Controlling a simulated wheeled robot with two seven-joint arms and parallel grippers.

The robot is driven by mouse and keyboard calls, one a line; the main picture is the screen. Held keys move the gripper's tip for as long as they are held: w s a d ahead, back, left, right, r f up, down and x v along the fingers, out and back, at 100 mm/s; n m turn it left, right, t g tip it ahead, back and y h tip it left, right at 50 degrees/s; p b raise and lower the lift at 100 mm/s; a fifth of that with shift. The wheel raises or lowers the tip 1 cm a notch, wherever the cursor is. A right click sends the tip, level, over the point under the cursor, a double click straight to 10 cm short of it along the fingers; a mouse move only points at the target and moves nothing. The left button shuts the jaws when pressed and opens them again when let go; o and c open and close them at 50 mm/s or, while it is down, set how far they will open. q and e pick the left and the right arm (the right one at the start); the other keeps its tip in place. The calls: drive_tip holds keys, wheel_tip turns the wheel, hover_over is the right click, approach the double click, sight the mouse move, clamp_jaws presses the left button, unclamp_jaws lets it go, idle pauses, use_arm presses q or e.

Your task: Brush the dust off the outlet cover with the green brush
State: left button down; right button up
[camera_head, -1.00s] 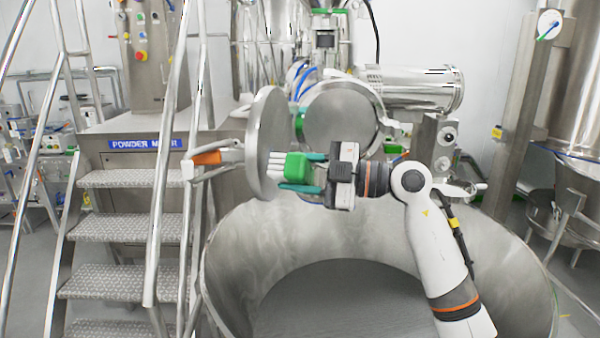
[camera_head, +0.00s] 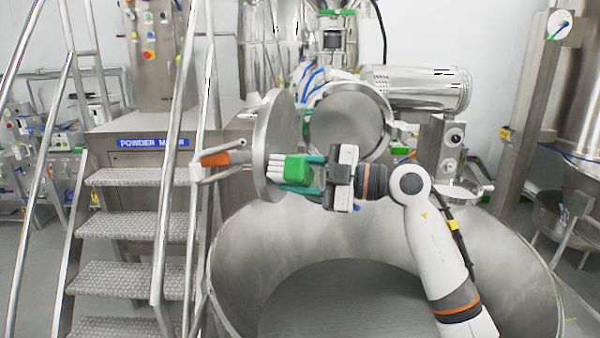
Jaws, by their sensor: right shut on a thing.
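The outlet cover (camera_head: 276,137) is a round grey metal disc, swung open and seen nearly edge-on left of centre. The round outlet (camera_head: 346,122) stands open to its right. My right gripper (camera_head: 312,175) comes in from the right and is shut on the green brush (camera_head: 297,169). The brush's white bristles (camera_head: 275,170) point left and overlap the lower part of the cover's face. They appear to touch it, but the exact contact is hard to tell. I cannot make out any dust on the cover. My left gripper is out of view.
A large open steel bowl (camera_head: 235,262) lies below my right arm. An orange-handled clamp (camera_head: 215,159) sits left of the cover. Metal stairs (camera_head: 125,225) with handrails stand at the left, and a steel post (camera_head: 530,110) stands at the right.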

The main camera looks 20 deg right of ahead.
drive_tip(key=shift+w+a+p, duration=0.2)
drive_tip(key=shift+a+p, duration=0.1)
drive_tip(key=shift+a, duration=0.1)
drive_tip(key=shift+w+d+p, duration=0.4)
drive_tip(key=shift+w+d, duration=0.2)
drive_tip(key=shift+w, duration=0.25)
drive_tip(key=shift+w+d+p, duration=0.35)
drive_tip(key=shift+w+d, duration=0.2)
drive_tip(key=shift+w, duration=0.3)
drive_tip(key=shift+a+r+p, duration=0.1)
drive_tip(key=shift+a+p, duration=0.05)
drive_tip(key=shift+p, duration=0.3)
drive_tip(key=shift+s+a+p, duration=0.5)
drive_tip(key=shift+s+p, duration=0.1)
drive_tip(key=shift+s, duration=0.3)
drive_tip(key=shift+s+a+p, duration=0.5)
drive_tip(key=shift+s+p, duration=0.05)
drive_tip(key=shift+s, duration=0.3)
drive_tip(key=shift+d, duration=0.1)
drive_tip(key=shift+s+d, duration=0.25)
drive_tip(key=shift+d, duration=0.25)
drive_tip(key=shift+v, duration=2.45)
